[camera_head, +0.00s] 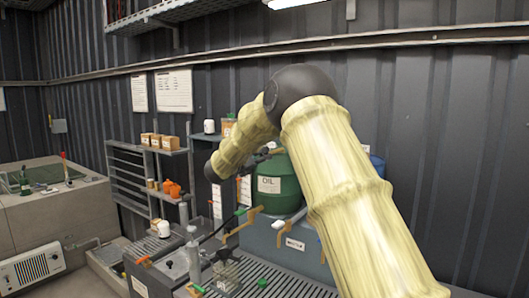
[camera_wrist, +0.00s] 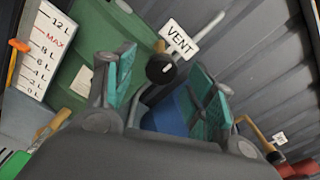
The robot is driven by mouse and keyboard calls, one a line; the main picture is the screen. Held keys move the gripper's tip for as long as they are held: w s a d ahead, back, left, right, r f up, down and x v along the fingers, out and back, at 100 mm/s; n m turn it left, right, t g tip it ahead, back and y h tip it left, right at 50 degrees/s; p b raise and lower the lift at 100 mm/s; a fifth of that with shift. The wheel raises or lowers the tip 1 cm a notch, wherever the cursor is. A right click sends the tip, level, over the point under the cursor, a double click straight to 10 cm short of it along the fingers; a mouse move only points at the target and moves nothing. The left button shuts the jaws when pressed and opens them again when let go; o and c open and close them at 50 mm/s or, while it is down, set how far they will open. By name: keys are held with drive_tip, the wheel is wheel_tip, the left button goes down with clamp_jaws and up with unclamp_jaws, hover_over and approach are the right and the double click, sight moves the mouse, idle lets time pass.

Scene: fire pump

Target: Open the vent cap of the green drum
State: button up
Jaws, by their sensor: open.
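The green drum (camera_head: 278,187) with an OIL label stands on a grey box, partly hidden by my arm in the head view. In the wrist view, its green body (camera_wrist: 95,45) fills the upper left. A black round knob (camera_wrist: 161,69) sits beside a white VENT tag (camera_wrist: 179,39). My gripper (camera_wrist: 162,64) is open, its teal-padded fingers on either side of the black knob in the picture. I see no contact, and the depth between knob and pads is hard to tell. In the head view my gripper is mostly hidden behind my arm.
A blue drum (camera_head: 377,165) stands right of the green one, behind my arm. A level scale (camera_wrist: 42,50) shows at the wrist view's left. Shelves (camera_head: 150,165) with boxes and orange items stand left. Taps and a slotted grate (camera_head: 285,277) lie in front.

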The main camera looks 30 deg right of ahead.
drive_tip(key=shift+p+x, duration=0.55)
drive_tip(key=shift+x, duration=1.25)
drive_tip(key=shift+s, duration=0.1)
drive_tip(key=c, duration=1.1)
